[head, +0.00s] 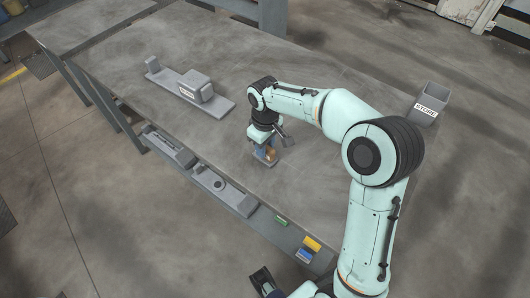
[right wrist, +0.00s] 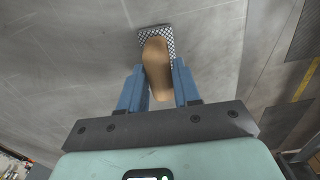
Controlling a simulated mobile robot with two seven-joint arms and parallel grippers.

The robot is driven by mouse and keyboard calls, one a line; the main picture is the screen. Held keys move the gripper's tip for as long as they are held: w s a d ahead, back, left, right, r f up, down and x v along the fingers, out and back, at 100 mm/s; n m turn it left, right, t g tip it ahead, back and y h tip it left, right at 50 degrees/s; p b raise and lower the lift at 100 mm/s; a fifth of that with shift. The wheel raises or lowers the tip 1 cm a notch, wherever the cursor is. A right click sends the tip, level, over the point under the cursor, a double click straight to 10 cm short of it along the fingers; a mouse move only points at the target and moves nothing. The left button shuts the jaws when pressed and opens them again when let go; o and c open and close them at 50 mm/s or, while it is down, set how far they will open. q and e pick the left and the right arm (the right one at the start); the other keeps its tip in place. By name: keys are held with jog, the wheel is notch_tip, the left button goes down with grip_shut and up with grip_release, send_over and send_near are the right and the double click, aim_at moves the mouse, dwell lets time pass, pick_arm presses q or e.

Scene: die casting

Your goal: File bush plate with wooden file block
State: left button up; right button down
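My right gripper (head: 266,151) is low over the table, with its blue fingers on either side of the wooden file block (head: 271,153). In the right wrist view, the brown wooden grip (right wrist: 158,65) sits between the fingertips (right wrist: 158,72), which appear closed on its sides. Its checkered sole (right wrist: 149,33) lies below the grip, at or close to the table top; contact is unclear. A long grey plate with a round ring (head: 218,185), perhaps the bush plate, lies along the table's front-left edge strip. A dark part (head: 264,279) at the bottom may be my left gripper; its fingers are unclear.
A long grey base with a labelled block (head: 205,104) lies on the table (head: 330,200). Another grey part (head: 168,149) lies on the edge strip, with small green (head: 281,221), yellow (head: 312,243) and blue (head: 304,255) items. A grey STORE bin (head: 428,105) stands at right.

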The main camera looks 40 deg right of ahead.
jog(key=shift+r+p, duration=2.55)
jog(key=shift+r, duration=0.55)
jog(key=shift+f, duration=0.1)
